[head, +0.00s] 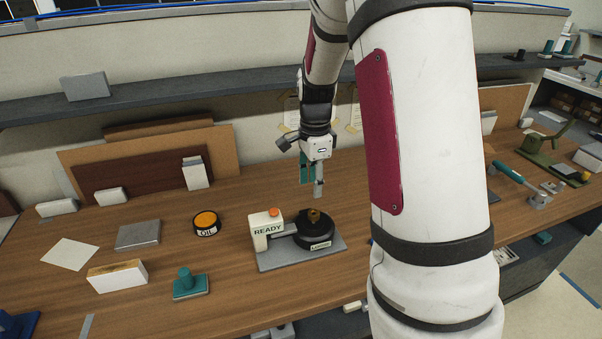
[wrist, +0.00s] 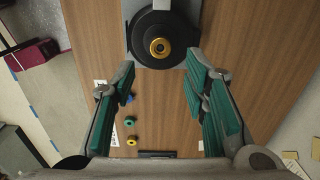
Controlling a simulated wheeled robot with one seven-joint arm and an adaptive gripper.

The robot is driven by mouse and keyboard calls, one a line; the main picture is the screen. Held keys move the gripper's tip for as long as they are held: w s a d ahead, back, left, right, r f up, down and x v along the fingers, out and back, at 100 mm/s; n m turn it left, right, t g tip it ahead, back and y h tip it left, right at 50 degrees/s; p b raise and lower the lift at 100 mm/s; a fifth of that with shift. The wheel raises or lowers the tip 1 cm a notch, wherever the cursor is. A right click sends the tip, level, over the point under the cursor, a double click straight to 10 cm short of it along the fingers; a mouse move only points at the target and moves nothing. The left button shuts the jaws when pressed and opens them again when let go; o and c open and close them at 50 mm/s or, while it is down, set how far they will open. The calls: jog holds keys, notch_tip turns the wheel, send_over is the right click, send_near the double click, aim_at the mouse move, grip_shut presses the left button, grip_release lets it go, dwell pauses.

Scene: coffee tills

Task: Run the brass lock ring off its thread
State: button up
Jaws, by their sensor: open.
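The brass lock ring (head: 314,215) sits at the top centre of a round black fixture (head: 315,231) on a grey base plate (head: 281,262). In the wrist view the brass ring (wrist: 160,47) shows from above as a gold ring around a dark centre. The black fixture (wrist: 142,26) surrounds it. My gripper (head: 313,186) hangs above the fixture, apart from the ring. In the wrist view my gripper (wrist: 164,98) has its teal-padded fingers spread wide with nothing between them. The thread under the ring is hidden.
A white block marked READY (head: 266,230) with an orange button stands left of the fixture. An OIL tin (head: 206,222), a teal stamp-like tool (head: 190,285) and a white block (head: 118,276) lie further left. A grey shelf (head: 210,90) runs behind.

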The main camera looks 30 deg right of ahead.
aim_at(314, 213)
jog(key=f+b, duration=0.1)
jog(key=f, duration=0.2)
jog(key=f+b, duration=0.2)
jog(key=f, duration=0.1)
jog(key=f+b, duration=0.1)
jog(key=f, duration=0.3)
jog(key=shift+d, duration=0.35)
jog(key=shift+r, duration=0.25)
grip_shut()
